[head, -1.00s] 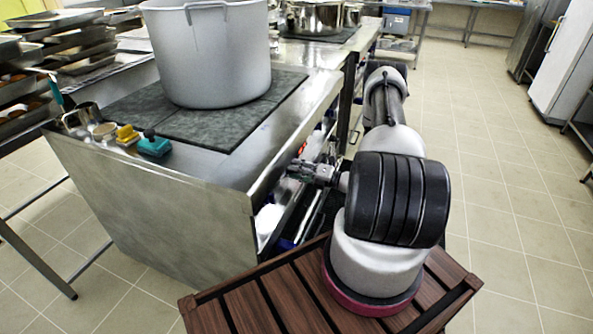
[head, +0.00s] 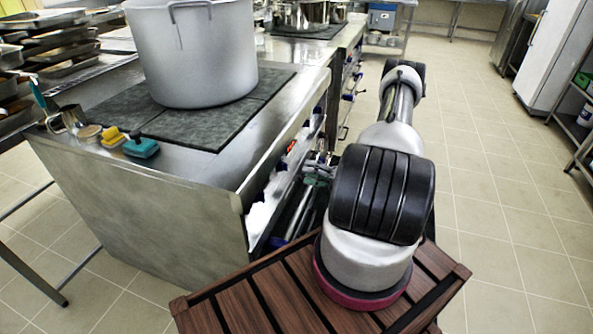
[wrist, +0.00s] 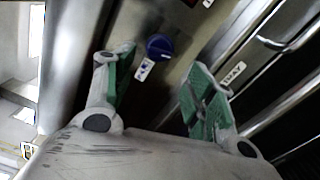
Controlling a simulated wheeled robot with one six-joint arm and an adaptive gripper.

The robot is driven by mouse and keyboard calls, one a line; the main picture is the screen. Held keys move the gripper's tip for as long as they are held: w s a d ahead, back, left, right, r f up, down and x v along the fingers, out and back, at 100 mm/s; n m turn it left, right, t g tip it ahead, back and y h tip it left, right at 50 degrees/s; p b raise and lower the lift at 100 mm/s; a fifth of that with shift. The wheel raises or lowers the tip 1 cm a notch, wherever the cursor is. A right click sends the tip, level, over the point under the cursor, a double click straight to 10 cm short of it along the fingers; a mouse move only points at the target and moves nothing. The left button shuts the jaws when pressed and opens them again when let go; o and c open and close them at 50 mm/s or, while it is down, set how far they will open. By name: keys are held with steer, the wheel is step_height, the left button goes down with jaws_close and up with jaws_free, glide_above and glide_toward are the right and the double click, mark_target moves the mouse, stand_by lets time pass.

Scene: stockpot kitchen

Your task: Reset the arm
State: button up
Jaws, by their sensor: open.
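My gripper (wrist: 155,100) shows in the wrist view with its two green-padded fingers spread apart and nothing between them. Beyond the fingers is the steel stove front with a blue knob (wrist: 159,46) and a small white label. In the head view my arm stands at the right of the steel counter, and my gripper (head: 318,172) is partly hidden behind the arm, low beside the counter's side. A large grey stockpot (head: 195,60) stands on the dark cooktop, clear of the gripper.
A yellow sponge (head: 112,137), a teal sponge (head: 141,148) and a metal cup (head: 72,118) sit on the counter's near left edge. The tiled floor (head: 480,200) at right is open. A white cabinet (head: 560,55) and shelf stand at far right.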

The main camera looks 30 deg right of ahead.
steer(key=shift+v, duration=1.25)
